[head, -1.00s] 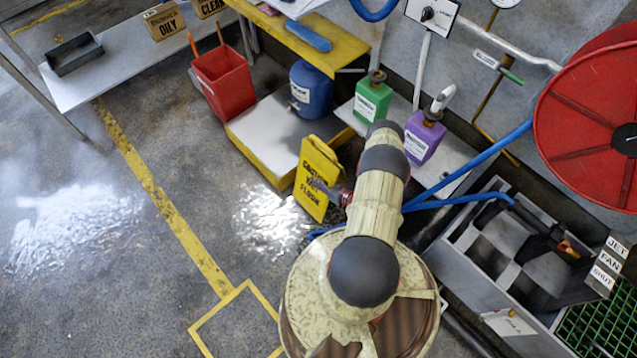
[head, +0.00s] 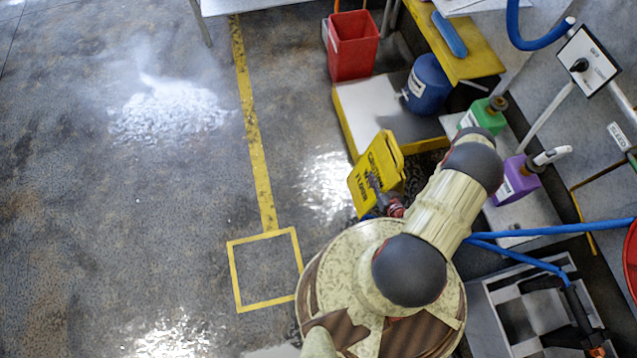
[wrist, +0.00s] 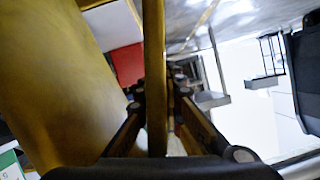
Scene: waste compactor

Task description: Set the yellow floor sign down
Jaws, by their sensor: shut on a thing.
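The yellow floor sign (head: 378,172) is in the head view, just right of the picture's middle, beyond my base. It stands roughly upright, a little tilted, with dark lettering on its face. My gripper (head: 392,207) is low beside the sign, partly hidden by my arm. In the wrist view my gripper (wrist: 157,110) is shut on a thin yellow edge of the sign, and a broad yellow panel of it (wrist: 55,75) fills the left side. Whether the sign's lower edge touches the floor cannot be told.
A yellow square outline (head: 235,275) is painted on clear floor at lower left, joined to a yellow line (head: 255,140). A red bin (head: 352,45), blue drum (head: 427,84) and green jug (head: 482,116) stand at upper right.

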